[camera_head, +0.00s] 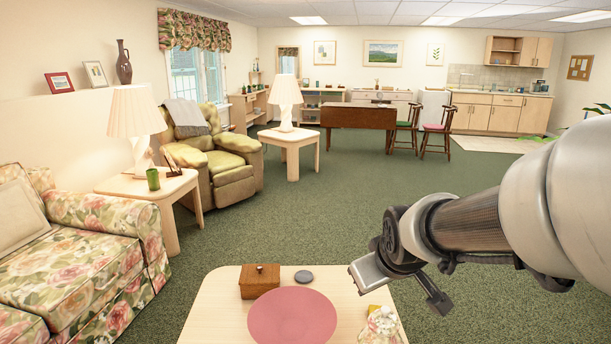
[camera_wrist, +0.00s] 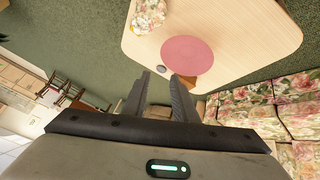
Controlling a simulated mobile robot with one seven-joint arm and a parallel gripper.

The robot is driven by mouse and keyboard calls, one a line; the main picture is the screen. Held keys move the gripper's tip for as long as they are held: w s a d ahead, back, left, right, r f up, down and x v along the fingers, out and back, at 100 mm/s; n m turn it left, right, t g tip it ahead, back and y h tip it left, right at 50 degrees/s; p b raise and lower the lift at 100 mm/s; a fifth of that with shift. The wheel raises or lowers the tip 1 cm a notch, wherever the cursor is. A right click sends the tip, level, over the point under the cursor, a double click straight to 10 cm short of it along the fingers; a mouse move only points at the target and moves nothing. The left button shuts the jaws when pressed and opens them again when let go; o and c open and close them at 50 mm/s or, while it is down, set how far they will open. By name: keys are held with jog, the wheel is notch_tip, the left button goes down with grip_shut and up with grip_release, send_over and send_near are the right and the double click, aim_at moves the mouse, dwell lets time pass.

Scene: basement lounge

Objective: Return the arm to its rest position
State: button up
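My gripper (camera_head: 402,290) is held in the air over the right side of the coffee table in the head view, with my arm reaching in from the right edge. Its two fingers are spread apart. In the wrist view the gripper (camera_wrist: 161,77) also shows a gap between its fingers, with nothing held there. The low wooden coffee table (camera_head: 215,310) is below and to the left of it.
On the table are a pink round plate (camera_head: 292,318), a wooden box (camera_head: 260,281), a dark round disc (camera_head: 304,276) and a floral object (camera_head: 382,325). A floral sofa (camera_head: 75,260) stands left. Open green carpet (camera_head: 330,215) lies beyond.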

jog(key=s+r+m+g, duration=0.1)
jog(key=s+r+m, duration=0.15)
jog(key=s, duration=0.75)
jog(key=s+r+m+g, duration=0.1)
jog(key=s+r+m, duration=0.15)
jog(key=s, duration=0.65)
notch_tip(320, 180, up, 22)
jog(key=p, duration=2.2)
jog(key=shift+d+r+p, duration=0.15)
jog(key=shift+d+p, duration=0.1)
jog(key=shift+p, duration=0.1)
